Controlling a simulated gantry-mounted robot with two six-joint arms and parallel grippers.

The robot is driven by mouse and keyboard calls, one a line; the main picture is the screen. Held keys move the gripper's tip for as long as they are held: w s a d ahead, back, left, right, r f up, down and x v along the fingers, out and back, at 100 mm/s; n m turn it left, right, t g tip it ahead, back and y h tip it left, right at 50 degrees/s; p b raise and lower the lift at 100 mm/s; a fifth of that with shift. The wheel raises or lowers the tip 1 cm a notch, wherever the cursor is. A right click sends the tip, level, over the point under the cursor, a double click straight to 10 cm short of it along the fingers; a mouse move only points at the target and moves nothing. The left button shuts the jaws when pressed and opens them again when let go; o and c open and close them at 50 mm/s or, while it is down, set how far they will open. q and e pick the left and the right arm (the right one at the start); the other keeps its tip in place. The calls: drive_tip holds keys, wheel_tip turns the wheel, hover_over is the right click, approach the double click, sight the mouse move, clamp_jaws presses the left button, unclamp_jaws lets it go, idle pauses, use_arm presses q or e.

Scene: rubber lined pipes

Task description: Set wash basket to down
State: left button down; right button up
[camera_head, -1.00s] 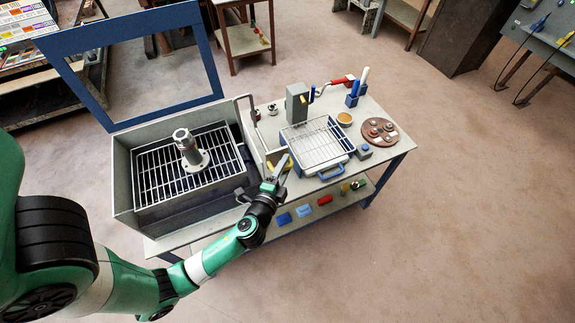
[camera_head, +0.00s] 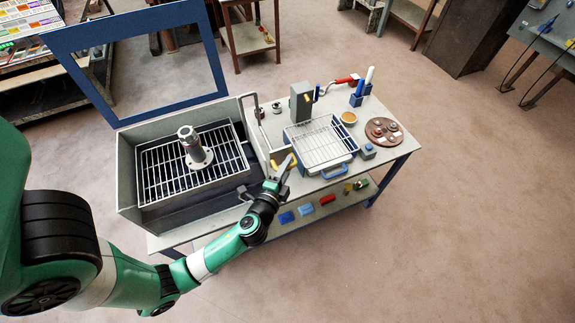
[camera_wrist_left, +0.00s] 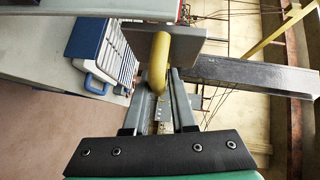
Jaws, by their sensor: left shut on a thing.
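The wash basket (camera_head: 163,171), a metal grid, sits level near the top of the open grey tank (camera_head: 128,185) in the head view. A flanged metal pipe (camera_head: 190,146) stands upright on it. A grey lever frame (camera_head: 270,140) rises at the tank's right side and ends in a yellow handle (camera_head: 274,165). My left gripper (camera_head: 280,172) is at this handle. In the left wrist view, the yellow handle (camera_wrist_left: 160,60) lies between the fingers of my left gripper (camera_wrist_left: 158,84), which is shut on it. My right gripper is not in view.
Right of the handle stand a blue tray with a wire rack (camera_head: 318,143), a grey box (camera_head: 301,102), an orange bowl (camera_head: 349,118) and a round brown board (camera_head: 383,131). The tank's blue-framed lid (camera_head: 75,88) stands open. The floor in front is clear.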

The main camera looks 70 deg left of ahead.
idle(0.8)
use_arm(q)
wheel_tip(320, 180, down, 13)
drive_tip(key=b, duration=1.2)
drive_tip(key=shift+s, duration=0.1)
drive_tip(key=c, duration=0.9)
unclamp_jaws()
drive_tip(key=shift+o, duration=0.4)
drive_tip(key=shift+r, duration=0.15)
drive_tip(key=shift+r, duration=0.1)
